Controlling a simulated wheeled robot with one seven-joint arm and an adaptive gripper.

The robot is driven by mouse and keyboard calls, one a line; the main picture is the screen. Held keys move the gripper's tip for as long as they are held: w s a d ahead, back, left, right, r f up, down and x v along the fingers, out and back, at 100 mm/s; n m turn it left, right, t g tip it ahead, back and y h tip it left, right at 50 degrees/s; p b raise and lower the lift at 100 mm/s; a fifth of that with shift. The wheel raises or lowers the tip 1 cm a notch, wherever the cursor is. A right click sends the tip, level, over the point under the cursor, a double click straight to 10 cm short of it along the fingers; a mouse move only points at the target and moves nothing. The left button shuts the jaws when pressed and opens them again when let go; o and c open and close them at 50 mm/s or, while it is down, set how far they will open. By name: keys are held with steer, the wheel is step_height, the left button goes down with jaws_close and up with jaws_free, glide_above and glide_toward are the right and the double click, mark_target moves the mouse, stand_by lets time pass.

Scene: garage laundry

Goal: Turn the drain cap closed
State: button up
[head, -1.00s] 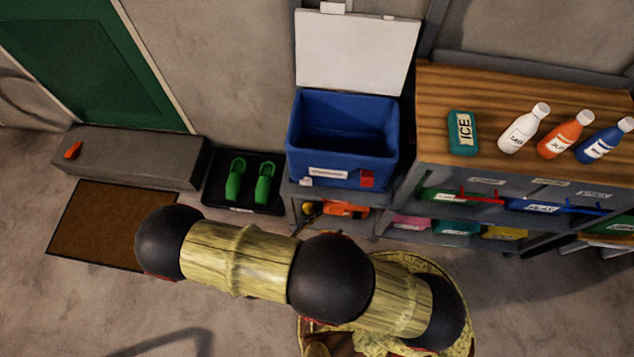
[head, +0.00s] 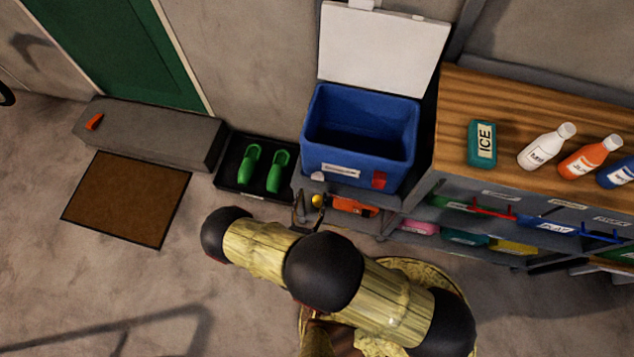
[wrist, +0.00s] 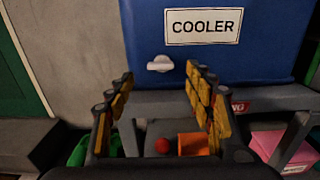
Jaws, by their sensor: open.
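The blue cooler (head: 352,135) stands with its white lid up on a grey shelf unit. It fills the top of the wrist view (wrist: 290,50), with a COOLER label on its front. The white drain cap (wrist: 160,64) sits low on that front, below the label's left end, its grip lying roughly level. In the head view the cap (head: 317,176) is a small white spot at the cooler's lower left. My gripper (wrist: 158,82) is open and empty. Its two padded fingers stand either side of and below the cap in the picture; no contact shows.
The grey shelf edge (wrist: 260,96) runs just below the cooler. An orange tool (head: 350,206) and a yellow ball-like thing lie beneath. Green shoes (head: 275,172) in a black tray are to the left. A bottle-topped wooden counter (head: 510,105) stands right.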

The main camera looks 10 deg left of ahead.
mark_target(318, 179)
steer(key=shift+w+d+b, duration=0.15)
steer(key=shift+w+b, duration=0.15)
steer(key=shift+w, duration=1.2)
steer(key=shift+w+d+b, duration=0.15)
steer(key=shift+w+b, duration=0.1)
steer(key=shift+w, duration=1.25)
steer(key=shift+c, duration=0.4)
steer(key=c, duration=1.1)
steer(key=shift+m, duration=0.4)
steer(key=m, duration=0.3)
steer(key=shift+m, duration=0.3)
steer(key=m+b, duration=0.1)
steer(key=m, duration=0.3)
steer(key=shift+d+m, duration=0.15)
steer(key=shift+m, duration=0.15)
steer(key=shift+d+m+b, duration=0.2)
steer(key=shift+m+b, duration=0.55)
steer(key=shift+m, duration=3.75)
